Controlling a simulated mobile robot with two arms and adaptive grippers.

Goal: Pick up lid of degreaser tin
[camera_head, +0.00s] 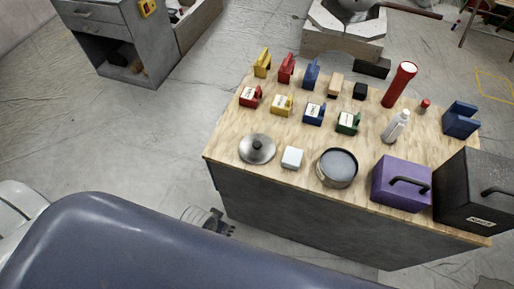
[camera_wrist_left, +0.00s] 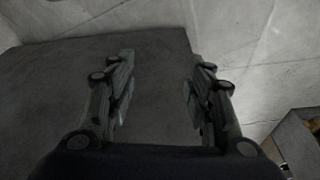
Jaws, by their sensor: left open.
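A round metal lid (camera_head: 257,149) with a dark knob lies flat near the front left corner of the wooden bench top. The open round tin (camera_head: 337,167), grey inside, stands further right near the front edge, with a small white box between them. My left gripper (camera_head: 222,228) is low beside the front left of the bench, below the top and apart from the lid. In the left wrist view my left gripper (camera_wrist_left: 160,95) is open and empty, its fingers spread before a plain grey surface. The lid and tin do not show there. My right gripper is not in view.
The bench top (camera_head: 225,144) also holds the white box (camera_head: 292,158), a purple case (camera_head: 402,184), a black case (camera_head: 478,190), a white bottle (camera_head: 396,126), a red flashlight (camera_head: 399,85) and several coloured blocks. A grey cabinet (camera_head: 125,40) stands back left. Floor left of the bench is free.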

